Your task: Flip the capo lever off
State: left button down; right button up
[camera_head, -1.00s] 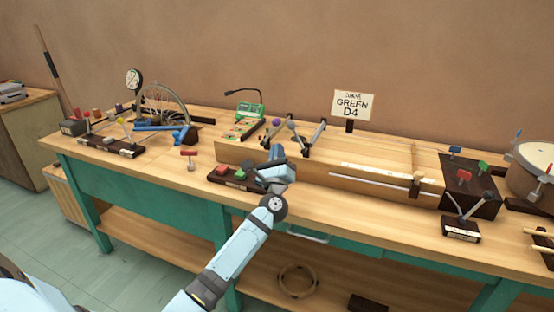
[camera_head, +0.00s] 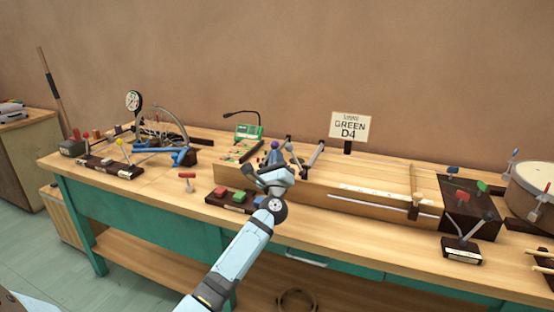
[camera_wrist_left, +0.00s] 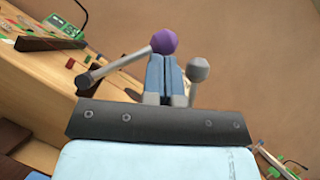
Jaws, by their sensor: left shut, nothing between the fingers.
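On the long wooden string box (camera_head: 345,197), a lever with a purple knob (camera_head: 275,145) and one with a grey knob (camera_head: 289,147) stand at the left part. I cannot tell which is the capo lever. In the left wrist view the purple knob (camera_wrist_left: 164,42) tops a slanting grey rod, and the grey knob (camera_wrist_left: 198,69) is just right of the fingers. My left gripper (camera_head: 276,160) is shut and empty at these knobs, hiding the lever bases. Its blue fingers (camera_wrist_left: 165,78) point up beneath the purple knob; contact is unclear. My right gripper is not in view.
A dark block with red and green buttons (camera_head: 236,198) lies in front of my gripper. A sign reading GREEN D4 (camera_head: 349,127) stands behind the box. A wheel and gauge stand at left, a drum at right.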

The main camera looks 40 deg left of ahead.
pick_arm(q)
jog(key=shift+a+r+n, duration=0.1)
jog(key=shift+r+n, duration=0.1)
jog(key=shift+n, duration=0.3)
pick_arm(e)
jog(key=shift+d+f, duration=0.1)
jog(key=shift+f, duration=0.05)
pick_arm(q)
jog(key=s+a+r+n+g+y+p, duration=0.1)
jog(key=a+r+n+g+p, duration=0.1)
jog(key=a+n+g, duration=0.4)
jog(key=n+p, duration=0.1)
jog(key=n, duration=0.2)
jog(key=shift+s+r+y, duration=0.35)
jog(key=shift+s+y, duration=0.05)
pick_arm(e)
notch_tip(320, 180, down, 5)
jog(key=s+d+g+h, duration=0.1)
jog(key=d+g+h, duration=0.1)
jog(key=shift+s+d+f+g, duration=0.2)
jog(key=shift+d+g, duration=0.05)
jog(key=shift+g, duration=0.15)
pick_arm(q)
jog(key=shift+a+r, duration=0.15)
jog(key=shift+a, duration=0.05)
